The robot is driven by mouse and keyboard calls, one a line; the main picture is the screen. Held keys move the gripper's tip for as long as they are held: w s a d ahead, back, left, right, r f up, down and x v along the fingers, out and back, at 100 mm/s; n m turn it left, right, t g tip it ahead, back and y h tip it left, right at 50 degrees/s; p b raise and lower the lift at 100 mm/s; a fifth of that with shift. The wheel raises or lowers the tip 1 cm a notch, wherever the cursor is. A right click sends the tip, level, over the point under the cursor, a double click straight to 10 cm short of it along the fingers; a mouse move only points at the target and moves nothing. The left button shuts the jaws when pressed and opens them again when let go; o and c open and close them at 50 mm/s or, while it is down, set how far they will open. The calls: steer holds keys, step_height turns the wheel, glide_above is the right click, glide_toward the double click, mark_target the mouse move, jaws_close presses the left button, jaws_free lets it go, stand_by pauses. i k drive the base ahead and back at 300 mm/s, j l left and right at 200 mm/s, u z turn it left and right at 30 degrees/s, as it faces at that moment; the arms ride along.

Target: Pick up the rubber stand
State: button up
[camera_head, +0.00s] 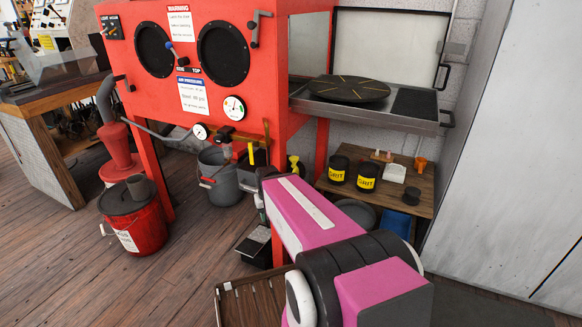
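I cannot tell for sure which thing is the rubber stand. My pink arm reaches from the bottom right toward the middle, below the red blasting cabinet. I see nothing held.
The red cabinet (210,85) has an open side door with a turntable (348,89) on its ledge. Two black grit tubs (338,170) stand on the wooden shelf (385,187).

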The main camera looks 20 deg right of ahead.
mark_target(411, 198)
steer(key=k+l+u, duration=0.1)
steer(key=u, duration=0.4)
steer(key=k+l+u, duration=0.15)
steer(key=u, duration=0.35)
steer(key=k+l+u, duration=0.15)
steer(key=u, duration=0.35)
steer(key=k+u, duration=0.2)
steer(key=u, duration=0.3)
steer(key=k+u, duration=0.15)
steer(key=u, duration=0.35)
steer(key=k+u, duration=0.2)
steer(key=u, duration=0.35)
steer(key=k+j+u, duration=0.1)
steer(key=u, duration=0.4)
steer(key=j+u, duration=0.3)
steer(key=u, duration=0.2)
steer(key=k+j+z, duration=0.1)
steer(key=z, duration=4.7)
steer(key=k+l+u, duration=0.15)
steer(key=l, duration=0.15)
steer(key=k+l+u, duration=0.15)
steer(key=k+l, duration=0.05)
steer(key=l, duration=0.05)
